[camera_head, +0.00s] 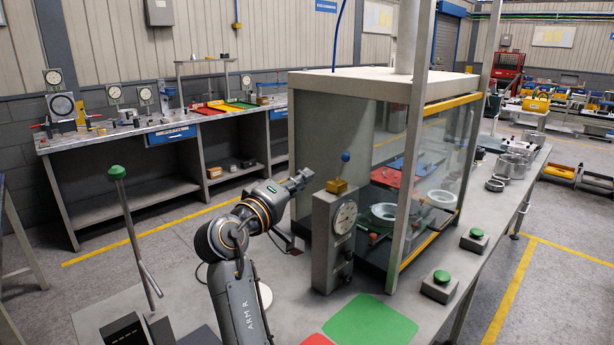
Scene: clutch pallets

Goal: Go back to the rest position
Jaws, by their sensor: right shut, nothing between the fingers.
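My right gripper (299,178) is at the end of the grey arm that rises from the bottom of the head view. It is shut and empty, held in the air above the workbench, left of the dial gauge stand (333,236). It looks apart from the stand and its blue-knobbed lever. My left gripper is not in this view.
A glass-sided press cabinet (333,90) stands on the workbench, with metal rings inside. Two green push buttons (440,286) are at its right. A green pad (369,322) lies in front. A green-knobbed lever (130,228) stands at left. A second bench (170,131) runs behind.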

